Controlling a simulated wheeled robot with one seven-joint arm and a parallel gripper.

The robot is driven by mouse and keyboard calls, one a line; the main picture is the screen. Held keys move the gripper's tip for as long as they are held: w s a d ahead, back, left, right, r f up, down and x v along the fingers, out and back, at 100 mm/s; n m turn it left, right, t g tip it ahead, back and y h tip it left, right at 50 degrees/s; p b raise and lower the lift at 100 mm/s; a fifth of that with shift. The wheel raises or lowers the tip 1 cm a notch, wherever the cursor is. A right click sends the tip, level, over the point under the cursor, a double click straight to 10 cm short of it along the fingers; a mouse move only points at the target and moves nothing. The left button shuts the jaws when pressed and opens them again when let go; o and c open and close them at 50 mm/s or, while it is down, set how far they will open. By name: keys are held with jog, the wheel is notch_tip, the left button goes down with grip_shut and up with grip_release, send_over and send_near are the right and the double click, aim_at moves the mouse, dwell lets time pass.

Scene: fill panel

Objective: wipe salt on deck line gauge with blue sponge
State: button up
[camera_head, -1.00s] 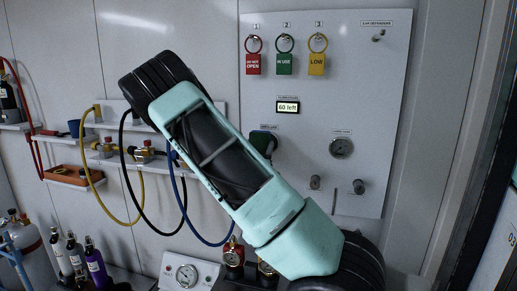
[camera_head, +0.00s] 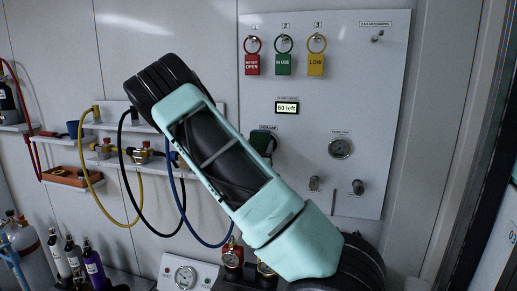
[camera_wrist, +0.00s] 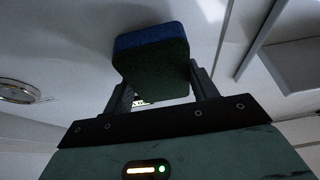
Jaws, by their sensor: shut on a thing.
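In the wrist view my gripper (camera_wrist: 160,103) is shut on the sponge (camera_wrist: 152,67), which has a blue upper layer and a dark green lower layer. The sponge is close to a pale surface behind it; I cannot tell whether they touch. A round gauge (camera_wrist: 18,92) is at the left edge of that view, apart from the sponge. In the head view a round gauge (camera_head: 340,148) is on the panel and another gauge (camera_head: 186,276) is on a white box low down. Their labels are too small to read, and I see no clear salt.
The white panel (camera_head: 360,80) carries red, green and yellow tags (camera_head: 284,64), a "60 left" display (camera_head: 287,107) and knobs. Yellow, black and blue hoses (camera_head: 126,190) hang at the left by a shelf. Bottles (camera_head: 93,267) stand low left.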

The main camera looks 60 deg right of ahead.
jog(key=shift+w+d, duration=0.1)
jog(key=shift+d, duration=0.3)
jog(key=s+b, duration=0.1)
jog(key=s, duration=0.1)
jog(key=s+d+b, duration=0.1)
jog(key=s, duration=0.1)
dwell(0.5)
jog(key=shift+w, duration=0.15)
jog(key=shift+w+a+r+b, duration=0.15)
jog(key=shift+w+a, duration=0.1)
jog(key=shift+w, duration=0.75)
jog(key=shift+w+a+f+b, duration=0.15)
jog(key=shift+w+a, duration=0.1)
jog(key=shift+w, duration=0.75)
jog(key=shift+a, duration=0.1)
jog(key=shift+w+a+f, duration=0.1)
jog(key=shift+a, duration=0.15)
jog(key=shift+s+a, duration=0.35)
jog(key=shift+a, duration=0.45)
jog(key=shift+s+a, duration=0.35)
jog(key=shift+a, duration=0.4)
jog(key=shift+s+a, duration=0.35)
jog(key=shift+a, duration=0.45)
